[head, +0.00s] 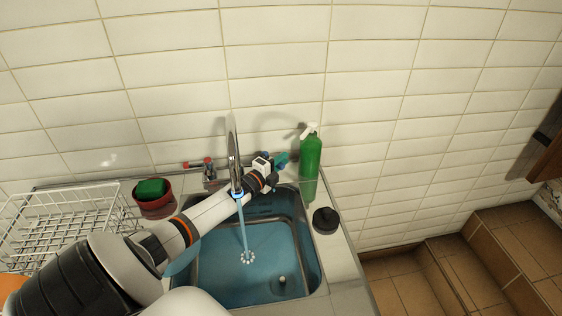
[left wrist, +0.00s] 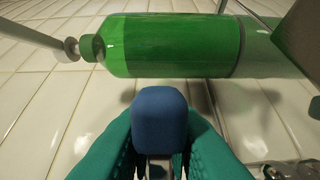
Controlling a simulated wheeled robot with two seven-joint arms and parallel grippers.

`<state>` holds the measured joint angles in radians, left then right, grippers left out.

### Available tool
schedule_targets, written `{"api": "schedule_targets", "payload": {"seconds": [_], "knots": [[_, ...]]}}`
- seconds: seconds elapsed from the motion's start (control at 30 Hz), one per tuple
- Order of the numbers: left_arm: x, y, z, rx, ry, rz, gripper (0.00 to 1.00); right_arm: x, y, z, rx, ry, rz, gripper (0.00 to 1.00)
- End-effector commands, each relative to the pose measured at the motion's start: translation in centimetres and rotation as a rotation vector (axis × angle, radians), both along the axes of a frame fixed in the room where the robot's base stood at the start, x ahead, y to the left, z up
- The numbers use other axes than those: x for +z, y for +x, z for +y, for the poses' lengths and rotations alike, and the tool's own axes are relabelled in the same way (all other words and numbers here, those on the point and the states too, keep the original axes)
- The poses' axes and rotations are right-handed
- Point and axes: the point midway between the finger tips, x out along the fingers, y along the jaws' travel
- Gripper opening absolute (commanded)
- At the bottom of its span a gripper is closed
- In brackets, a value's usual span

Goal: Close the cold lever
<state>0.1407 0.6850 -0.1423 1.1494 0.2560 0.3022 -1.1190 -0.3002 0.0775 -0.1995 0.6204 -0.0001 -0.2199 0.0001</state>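The cold lever has a blue end that shows large in the left wrist view (left wrist: 160,122), between the teal fingers of my left gripper (left wrist: 160,140). The fingers flank it closely; whether they press on it is unclear. In the head view my left arm reaches across the sink to the right of the tap (head: 233,150). My left gripper (head: 278,161) is behind the sink's rear edge, and a small blue spot of the lever (head: 265,154) shows beside it. A stream of water (head: 243,220) runs from the spout into the sink. My right gripper is out of view.
A green bottle (head: 310,165) stands close right of my left gripper. The red lever (head: 196,163) is left of the tap. The sink (head: 313,258) holds blue-looking water. A black round object (head: 325,220), a red-brown pot (head: 155,207) and a wire rack (head: 65,225) stand around it.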

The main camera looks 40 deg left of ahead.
Motion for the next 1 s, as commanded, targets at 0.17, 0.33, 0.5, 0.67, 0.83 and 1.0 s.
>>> {"api": "schedule_targets", "payload": {"seconds": [0.17,0.33,0.5,0.67,0.83,1.0], "knots": [[0.0,0.0,0.0,0.000,0.000,0.000,0.00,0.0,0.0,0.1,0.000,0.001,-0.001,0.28],[0.0,0.0,0.0,0.001,-0.001,0.000,0.00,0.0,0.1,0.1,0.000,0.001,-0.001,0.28],[0.0,0.1,0.0,0.026,-0.004,0.000,0.00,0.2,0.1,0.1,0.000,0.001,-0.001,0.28],[0.0,0.5,0.0,0.094,-0.009,-0.002,0.00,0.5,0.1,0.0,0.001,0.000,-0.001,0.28],[-0.1,1.2,0.3,0.214,-0.013,-0.002,0.00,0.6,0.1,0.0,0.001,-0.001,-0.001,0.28],[-0.7,2.8,1.4,0.351,-0.015,-0.003,0.00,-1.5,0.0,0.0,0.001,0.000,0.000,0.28]]}}
